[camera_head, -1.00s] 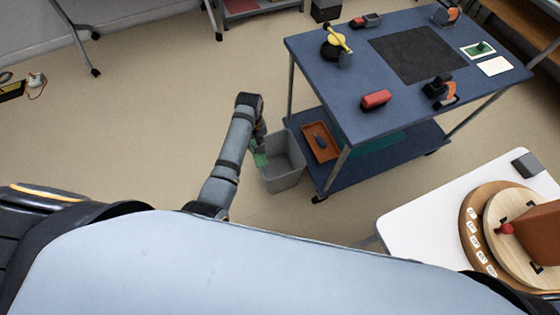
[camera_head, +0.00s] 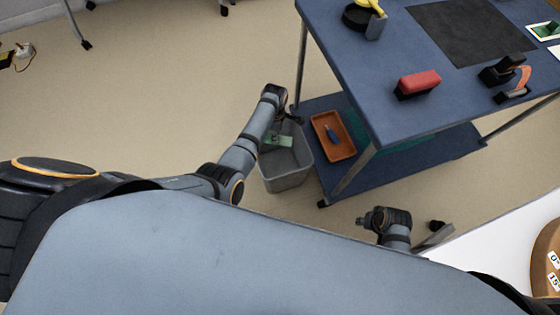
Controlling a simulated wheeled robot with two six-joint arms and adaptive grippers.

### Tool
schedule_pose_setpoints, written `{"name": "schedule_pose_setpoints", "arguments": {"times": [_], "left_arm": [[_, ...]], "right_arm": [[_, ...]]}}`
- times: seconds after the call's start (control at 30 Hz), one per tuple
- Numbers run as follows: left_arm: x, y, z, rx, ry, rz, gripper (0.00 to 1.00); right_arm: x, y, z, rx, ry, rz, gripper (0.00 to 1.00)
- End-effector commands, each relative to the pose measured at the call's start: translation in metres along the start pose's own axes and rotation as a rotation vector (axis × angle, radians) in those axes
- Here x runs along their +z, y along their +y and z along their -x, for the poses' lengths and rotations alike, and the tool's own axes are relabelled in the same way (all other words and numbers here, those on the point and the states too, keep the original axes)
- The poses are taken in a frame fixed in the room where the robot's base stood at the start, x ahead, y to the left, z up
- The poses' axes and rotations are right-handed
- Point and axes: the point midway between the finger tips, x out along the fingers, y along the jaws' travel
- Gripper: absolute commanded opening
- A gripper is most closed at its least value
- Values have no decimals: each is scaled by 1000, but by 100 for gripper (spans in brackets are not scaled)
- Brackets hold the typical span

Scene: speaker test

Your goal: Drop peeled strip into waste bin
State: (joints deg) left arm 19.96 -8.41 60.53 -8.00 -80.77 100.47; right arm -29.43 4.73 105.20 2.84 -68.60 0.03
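The grey waste bin (camera_head: 287,181) stands on the floor beside the blue cart. My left gripper (camera_head: 271,133) reaches down over the back left of the bin's opening. A small green piece, which looks like the peeled strip (camera_head: 281,141), shows at its fingertips within the outline of the bin's opening. The fingers are small and dark, and their grip on the strip is partly hidden. My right gripper (camera_head: 364,221) is low at the lower right, apart from the bin, and its finger opening is too small to tell.
The blue cart (camera_head: 395,128) stands right of the bin, with an orange tray (camera_head: 344,149) on its lower shelf. A red-topped block (camera_head: 418,84) and a clamp-like tool (camera_head: 508,77) lie on top. A white table (camera_head: 480,240) is at lower right.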

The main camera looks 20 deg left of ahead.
Motion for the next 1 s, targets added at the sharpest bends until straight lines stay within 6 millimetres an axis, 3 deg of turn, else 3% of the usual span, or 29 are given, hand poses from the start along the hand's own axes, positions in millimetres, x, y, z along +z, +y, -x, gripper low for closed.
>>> {"name": "schedule_pose_setpoints", "arguments": {"times": [0.43,0.5,0.63,1.0], "left_arm": [[0,0,-26,0,0,-1,0],[0,-1,-40,-1,0,-1,0],[0,-1,-50,0,0,-1,0],[0,0,-53,0,0,-1,0]], "right_arm": [[-7,-15,76,-32,-8,16,40],[-5,-20,62,-49,24,18,40],[-8,-27,51,-73,95,18,40],[-12,-31,49,-90,147,15,40]]}}
